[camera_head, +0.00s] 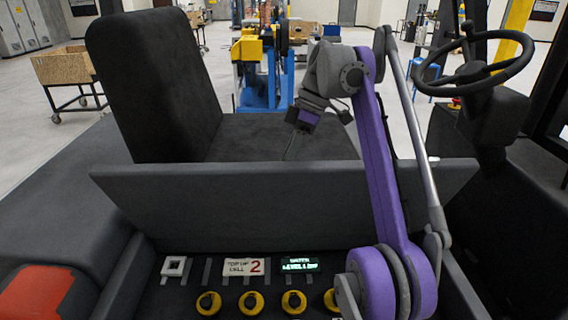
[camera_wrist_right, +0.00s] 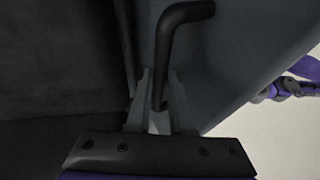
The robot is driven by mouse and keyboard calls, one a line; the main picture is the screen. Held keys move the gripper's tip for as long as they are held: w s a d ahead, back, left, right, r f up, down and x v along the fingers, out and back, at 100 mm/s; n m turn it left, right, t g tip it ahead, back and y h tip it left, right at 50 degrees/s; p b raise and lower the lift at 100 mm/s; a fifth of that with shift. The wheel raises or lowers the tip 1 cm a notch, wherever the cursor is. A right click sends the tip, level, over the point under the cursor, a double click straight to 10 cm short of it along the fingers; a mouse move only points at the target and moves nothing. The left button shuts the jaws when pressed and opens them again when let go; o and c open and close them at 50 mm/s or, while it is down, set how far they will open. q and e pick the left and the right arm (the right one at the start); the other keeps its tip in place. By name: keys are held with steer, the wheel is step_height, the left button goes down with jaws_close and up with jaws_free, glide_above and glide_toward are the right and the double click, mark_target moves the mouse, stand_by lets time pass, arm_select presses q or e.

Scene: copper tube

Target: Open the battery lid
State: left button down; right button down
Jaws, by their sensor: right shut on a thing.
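The battery lid (camera_head: 230,205) is a wide dark grey panel. In the head view it stands raised and tilted in front of the seat, with the battery compartment (camera_head: 222,288) uncovered below it. My right gripper (camera_head: 292,148) reaches down behind the lid's upper edge, and its fingertips are partly hidden there. In the right wrist view the lid's grey face (camera_wrist_right: 235,60) fills the right side. A black bent handle (camera_wrist_right: 170,45) runs down between the two fingers of my right gripper (camera_wrist_right: 159,102), which are shut on it. My left gripper is not in view.
A black seat (camera_head: 150,80) is behind the lid. The steering wheel (camera_head: 475,62) is at right.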

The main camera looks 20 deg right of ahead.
steer(key=shift+w+d+f, duration=0.1)
steer(key=shift+f, duration=0.1)
steer(key=c, duration=1.2)
jaws_free()
steer(key=shift+c, duration=0.2)
steer(key=o, duration=0.4)
steer(key=shift+w+d, duration=0.1)
steer(key=shift+w, duration=0.1)
steer(key=shift+o, duration=0.2)
steer(key=shift+s+r, duration=0.1)
steer(key=shift+s, duration=0.05)
steer(key=shift+a, duration=0.2)
